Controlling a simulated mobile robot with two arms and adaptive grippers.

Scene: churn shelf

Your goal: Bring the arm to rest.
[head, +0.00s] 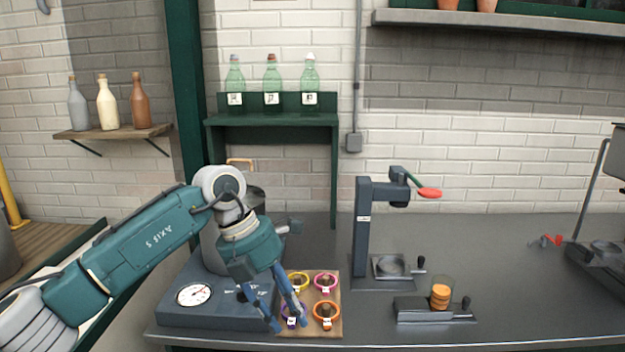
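My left arm reaches in from the left, and its gripper (287,322) points downward over the left edge of a wooden board (336,325). Its two blue fingers are apart, and I see nothing held between them. The board bears a yellow ring (304,275), a pink ring (336,281), an orange ring (317,318) and a purple ring, each with a small tag. The purple ring is partly hidden behind the fingers. My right gripper does not show.
A grey machine with a dial (195,294) stands close behind the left gripper. A dark press (362,240) with a red-tipped lever and a holder with orange discs (440,296) stand to the right. Green bottles (271,85) stand on a green shelf. The right counter has free room.

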